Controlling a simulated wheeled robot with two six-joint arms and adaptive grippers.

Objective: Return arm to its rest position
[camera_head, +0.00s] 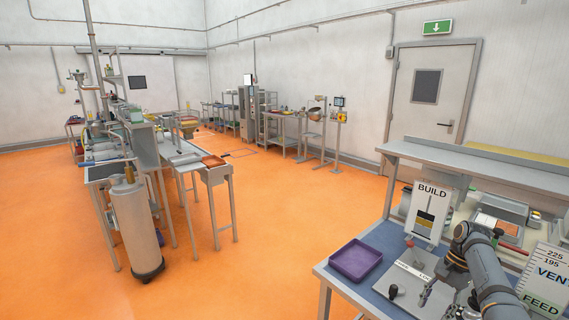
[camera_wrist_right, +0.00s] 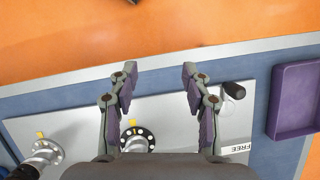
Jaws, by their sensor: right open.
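My right arm (camera_head: 490,275) reaches over the workbench at the lower right of the head view; its fingertips are hard to make out there. In the right wrist view my right gripper (camera_wrist_right: 160,75) is open, with nothing between its two fingers. It hangs over the edge of a light grey panel (camera_wrist_right: 75,120). A black-knobbed lever (camera_wrist_right: 234,90) stands just right of the fingers, by a label reading FREE. A black dial with white dots (camera_wrist_right: 137,140) lies below the gap between the fingers, and a silver knob (camera_wrist_right: 44,155) is at left. My left gripper is not in view.
A purple tray (camera_head: 355,260) sits on the blue bench top, left of the panel; it also shows in the wrist view (camera_wrist_right: 300,100). A BUILD sign (camera_head: 430,212) stands behind the panel, and a VENT/FEED sign (camera_head: 545,290) is at the right. Orange floor is open beyond the bench.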

